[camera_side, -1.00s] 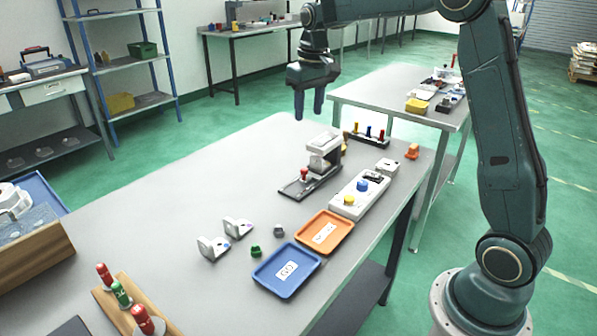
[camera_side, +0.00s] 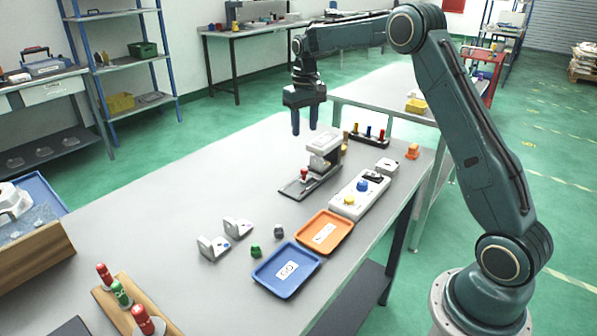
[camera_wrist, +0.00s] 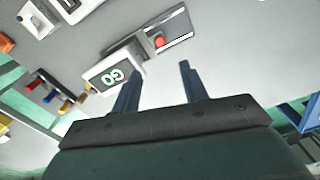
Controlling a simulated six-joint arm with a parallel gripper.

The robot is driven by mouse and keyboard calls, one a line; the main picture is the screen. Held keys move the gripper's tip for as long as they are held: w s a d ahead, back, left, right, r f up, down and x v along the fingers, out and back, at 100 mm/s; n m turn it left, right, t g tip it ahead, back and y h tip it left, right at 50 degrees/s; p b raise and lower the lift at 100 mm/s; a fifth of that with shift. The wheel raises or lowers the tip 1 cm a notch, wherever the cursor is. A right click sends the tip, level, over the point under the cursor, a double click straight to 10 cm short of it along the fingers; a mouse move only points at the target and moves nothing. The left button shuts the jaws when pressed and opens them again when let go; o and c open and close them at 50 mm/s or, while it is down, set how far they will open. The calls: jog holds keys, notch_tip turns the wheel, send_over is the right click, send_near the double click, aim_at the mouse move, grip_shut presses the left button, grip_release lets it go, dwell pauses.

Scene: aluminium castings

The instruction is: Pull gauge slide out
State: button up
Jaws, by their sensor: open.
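The gauge (camera_side: 325,145) is a light grey block with a dark base on the table. A dark slide (camera_side: 290,190) with a red knob (camera_side: 304,173) reaches out from its near-left side. In the wrist view the gauge shows a label reading GO (camera_wrist: 112,76), with the red knob (camera_wrist: 160,42) on the slide (camera_wrist: 178,28) beyond. My gripper (camera_side: 304,128) points down, open and empty, above and slightly behind the gauge in the side view. In the wrist view the fingers (camera_wrist: 159,72) stand apart beside the gauge housing, touching nothing that I can make out.
A white box (camera_side: 363,195) with blue and yellow buttons stands right of the gauge. An orange tray (camera_side: 338,243) and a blue tray (camera_side: 268,272) lie in front. A rack of coloured pegs (camera_side: 368,137) is behind. The table left of the gauge is clear.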

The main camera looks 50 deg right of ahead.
aim_at(304, 169)
notch_tip(304, 169, down, 13)
jog(key=shift+r, duration=0.1)
dwell(0.5)
grip_shut()
